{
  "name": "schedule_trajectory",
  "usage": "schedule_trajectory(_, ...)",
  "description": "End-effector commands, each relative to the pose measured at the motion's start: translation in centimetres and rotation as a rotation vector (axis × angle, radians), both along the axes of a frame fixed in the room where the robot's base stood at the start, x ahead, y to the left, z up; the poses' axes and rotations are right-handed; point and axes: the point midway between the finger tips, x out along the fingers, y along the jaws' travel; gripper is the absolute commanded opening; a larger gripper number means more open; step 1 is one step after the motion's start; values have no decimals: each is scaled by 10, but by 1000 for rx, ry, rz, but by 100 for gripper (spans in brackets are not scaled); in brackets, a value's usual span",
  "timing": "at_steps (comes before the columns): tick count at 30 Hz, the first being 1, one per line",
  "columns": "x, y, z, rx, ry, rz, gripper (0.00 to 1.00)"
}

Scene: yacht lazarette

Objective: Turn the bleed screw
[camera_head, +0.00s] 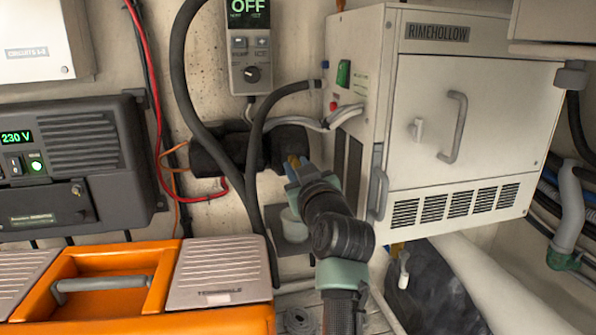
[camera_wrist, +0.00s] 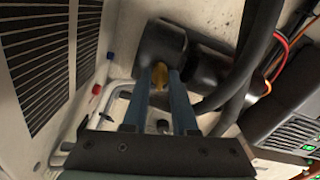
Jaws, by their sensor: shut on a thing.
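The bleed screw (camera_wrist: 160,75) shows as a small yellow piece on the front of a black housing (camera_wrist: 160,40) in the wrist view. My gripper (camera_wrist: 159,88) has one blue finger on each side of it and is shut on it. In the head view my gripper (camera_head: 295,166) reaches up to the black housing (camera_head: 288,147) on the back wall. A bit of yellow shows at its fingertips there, but most of the screw is hidden.
The beige RIMEHOLLOW cabinet (camera_head: 470,110) stands close on the right of my gripper. Black hoses (camera_head: 254,165) run close on its left. An orange toolbox (camera_head: 110,275) and a dark 230 V unit (camera_head: 75,160) are at the left. A control panel (camera_head: 249,45) reads OFF.

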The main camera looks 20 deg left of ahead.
Motion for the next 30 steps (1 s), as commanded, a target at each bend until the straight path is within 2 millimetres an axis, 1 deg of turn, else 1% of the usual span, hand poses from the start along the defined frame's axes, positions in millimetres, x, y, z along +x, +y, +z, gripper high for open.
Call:
schedule_trajectory(6,0,0,-1,122,84,0,0)
schedule_trajectory(12,0,0,-1,190,131,-1,0)
schedule_trajectory(19,0,0,-1,225,154,-1,0)
schedule_trajectory(30,0,0,-1,231,158,0,0)
